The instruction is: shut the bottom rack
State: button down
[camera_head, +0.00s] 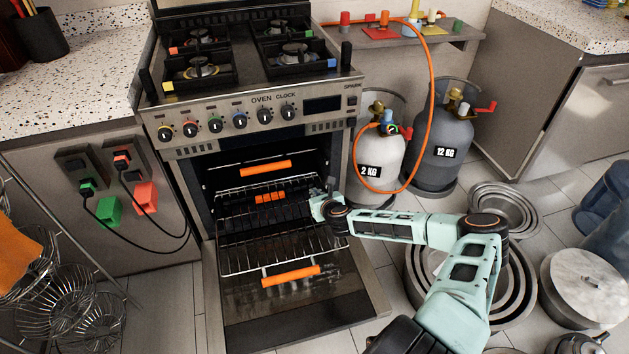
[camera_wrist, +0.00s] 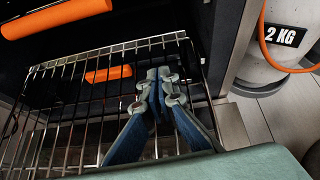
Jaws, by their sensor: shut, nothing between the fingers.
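The oven's door (camera_head: 305,310) hangs open and flat. A wire bottom rack (camera_head: 285,248) sticks out over it, with an orange handle (camera_head: 290,276) at its front edge. An upper orange handle (camera_head: 266,168) sits farther back inside the oven; it also shows at the top left of the wrist view (camera_wrist: 62,16). My gripper (camera_head: 318,203) is at the right side of the rack, near the oven opening. In the wrist view my gripper (camera_wrist: 158,76) is shut and empty above the wires of the rack (camera_wrist: 60,115). Whether it touches the wires I cannot tell.
A smaller orange piece (camera_head: 270,197) lies deeper in the oven. A white 2 kg gas cylinder (camera_head: 382,160) with an orange hose and a grey 12 kg cylinder (camera_head: 440,150) stand right of the oven. Round pans (camera_head: 415,270) cover the floor at right. Wire baskets (camera_head: 65,300) stand at left.

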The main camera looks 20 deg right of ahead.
jog(key=shift+w+d+f+m, duration=0.15)
jog(key=shift+d+m, duration=0.1)
jog(key=shift+d, duration=0.15)
jog(key=shift+w+d+f+m, duration=0.1)
jog(key=shift+d+m, duration=0.15)
jog(key=shift+d, duration=0.1)
jog(key=b, duration=0.3)
send_near(307, 176)
jog(key=f, duration=0.1)
jog(key=w+f, duration=0.1)
jog(key=f, duration=0.1)
jog(key=shift+w+a+f, duration=0.1)
jog(key=shift+w+a, duration=0.15)
jog(key=shift+w+b, duration=0.4)
jog(key=shift+w, duration=1.6)
